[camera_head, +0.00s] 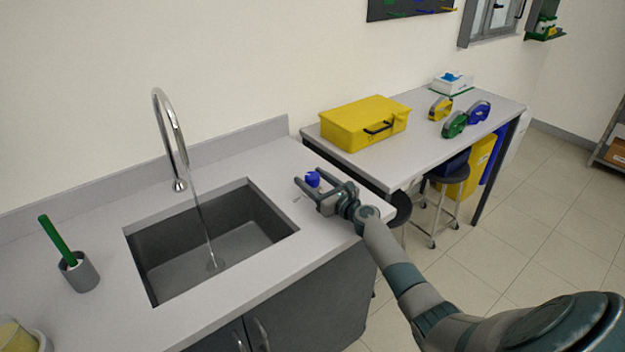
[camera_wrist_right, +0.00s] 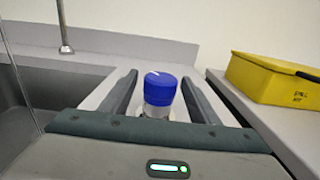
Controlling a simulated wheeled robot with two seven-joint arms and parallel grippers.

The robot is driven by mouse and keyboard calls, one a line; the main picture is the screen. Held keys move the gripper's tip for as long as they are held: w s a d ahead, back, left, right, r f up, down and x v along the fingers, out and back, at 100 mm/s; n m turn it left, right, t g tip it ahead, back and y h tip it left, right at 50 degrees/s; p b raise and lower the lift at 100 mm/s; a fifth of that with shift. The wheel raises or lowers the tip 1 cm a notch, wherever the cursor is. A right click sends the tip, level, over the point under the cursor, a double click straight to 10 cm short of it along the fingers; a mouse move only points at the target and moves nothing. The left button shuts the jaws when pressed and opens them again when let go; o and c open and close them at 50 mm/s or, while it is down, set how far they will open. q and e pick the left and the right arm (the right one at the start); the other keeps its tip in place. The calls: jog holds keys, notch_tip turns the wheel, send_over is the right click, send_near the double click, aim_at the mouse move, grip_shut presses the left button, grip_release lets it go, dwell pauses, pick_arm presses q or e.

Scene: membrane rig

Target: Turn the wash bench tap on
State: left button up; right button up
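The chrome gooseneck tap (camera_head: 168,130) stands behind the grey sink basin (camera_head: 158,287). A thin stream of water (camera_head: 204,225) runs from its spout into the basin. A blue knob (camera_head: 312,179) on a pale metallic stem sits on the counter to the right of the basin. It also shows in the right wrist view (camera_wrist_right: 160,86), with a small white mark on top. My right gripper (camera_head: 311,178) is open, one finger on each side of the knob. In the wrist view, gaps show between the fingers and the knob. My left gripper is not in view.
A green-handled brush (camera_head: 55,240) stands in a grey cup (camera_head: 80,273) at the counter's left. A yellow case (camera_head: 365,122) and several tape dispensers lie on the table to the right. Stools (camera_head: 445,190) stand below it. The counter around the knob is clear.

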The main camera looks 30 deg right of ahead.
jog(key=shift+s, duration=0.1)
jog(key=s, duration=1)
jog(key=s+d, duration=0.1)
jog(key=s, duration=0.5)
jog(key=shift+d, duration=0.1)
jog(key=shift+s+d, duration=0.1)
jog(key=shift+s, duration=0.5)
jog(key=shift+s, duration=0.1)
